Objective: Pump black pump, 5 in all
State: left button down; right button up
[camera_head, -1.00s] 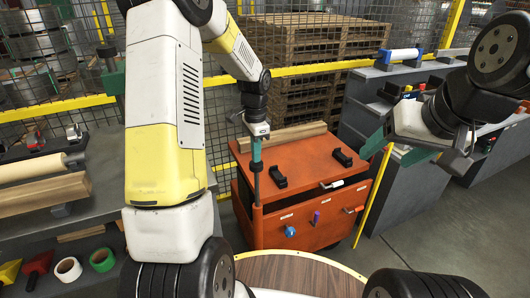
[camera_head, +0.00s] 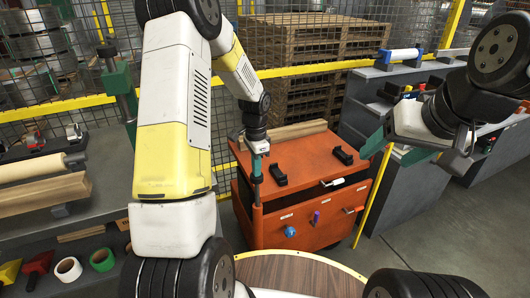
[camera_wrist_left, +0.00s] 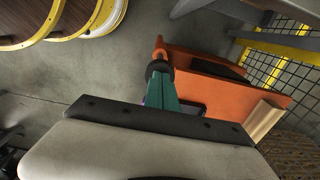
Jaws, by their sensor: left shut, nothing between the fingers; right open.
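The black pump (camera_head: 257,190) appears as a narrow dark upright piece at the near left corner of the orange cart (camera_head: 310,160). In the left wrist view its dark collar (camera_wrist_left: 159,66) shows just beyond my fingertips. My left gripper (camera_head: 257,176) points straight down over it, its green fingers shut with nothing between them. The fingertips are at the pump's top; whether they touch it I cannot tell. My right gripper (camera_head: 394,148) is open and empty, to the right of the cart and well away from the pump.
The cart's top holds a wooden beam (camera_head: 292,131) and two black brackets (camera_head: 278,175) (camera_head: 342,155). Its front carries a blue knob (camera_head: 290,231) and a white handle (camera_head: 333,182). A round wooden table (camera_head: 290,275) stands nearest me. A grey stepped shelf (camera_head: 405,190) is at the right.

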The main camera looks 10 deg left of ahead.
pick_arm(q)
jog(key=shift+f, duration=0.3)
jog(key=shift+r, duration=2.85)
jog(key=shift+f, duration=2.5)
jog(key=shift+r, duration=2.5)
